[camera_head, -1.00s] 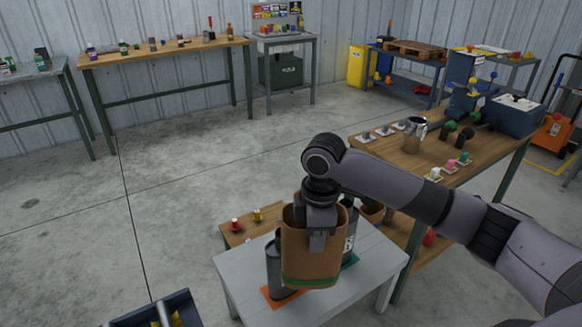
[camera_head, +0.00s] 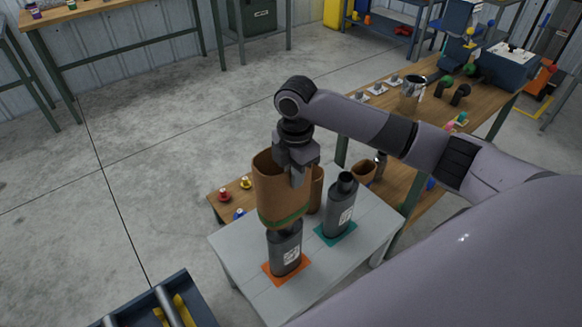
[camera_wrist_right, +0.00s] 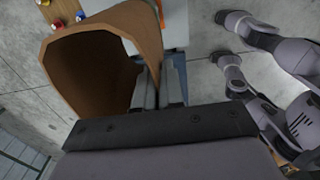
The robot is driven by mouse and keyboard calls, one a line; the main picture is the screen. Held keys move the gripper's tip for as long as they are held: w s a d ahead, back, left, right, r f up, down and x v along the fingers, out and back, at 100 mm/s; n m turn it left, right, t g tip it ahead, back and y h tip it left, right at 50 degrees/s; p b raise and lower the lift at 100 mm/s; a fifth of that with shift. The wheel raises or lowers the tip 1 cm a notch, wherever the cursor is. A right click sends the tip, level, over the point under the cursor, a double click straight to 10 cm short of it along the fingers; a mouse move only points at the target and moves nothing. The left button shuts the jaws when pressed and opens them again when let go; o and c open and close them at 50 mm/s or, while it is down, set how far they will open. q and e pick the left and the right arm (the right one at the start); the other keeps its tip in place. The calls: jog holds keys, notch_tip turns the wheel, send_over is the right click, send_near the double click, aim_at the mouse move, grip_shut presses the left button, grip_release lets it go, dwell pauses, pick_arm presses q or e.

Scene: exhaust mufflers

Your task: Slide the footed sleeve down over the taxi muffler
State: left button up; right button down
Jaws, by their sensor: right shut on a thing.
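My right gripper (camera_head: 297,172) is shut on the wall of a brown open-topped sleeve (camera_head: 275,192) with a green band near its bottom. The sleeve is upright above a dark grey muffler (camera_head: 285,252) with a white label, standing on an orange mat (camera_head: 302,266). The sleeve's lower edge hides the muffler's top; I cannot tell whether it is around it. A second grey muffler (camera_head: 340,212) stands on a teal mat (camera_head: 348,234). The labels are too small to read. In the right wrist view, the sleeve (camera_wrist_right: 140,22) is seen through its open mouth. My left gripper is not visible.
Both mufflers stand on a pale grey table (camera_head: 245,262). Another brown sleeve (camera_head: 317,190) stands behind the held one, and a brown cup-like piece (camera_head: 363,172) is farther right. A blue bin (camera_head: 185,290) with grey tubes is at the lower left.

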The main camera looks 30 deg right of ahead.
aim_at(295, 200)
jog(key=shift+s+f, duration=0.1)
jog(key=shift+f, duration=3.2)
jog(key=shift+f+b, duration=0.7)
jog(key=shift+f, duration=0.35)
notch_tip(295, 200, down, 4)
jog(key=b, duration=0.5)
jog(key=shift+f, duration=0.1)
jog(key=shift+f+b, duration=1.45)
jog(key=shift+f, duration=1.4)
jog(key=c, duration=1.2)
grip_release()
jog(key=shift+o, duration=0.2)
jog(key=shift+r, duration=0.1)
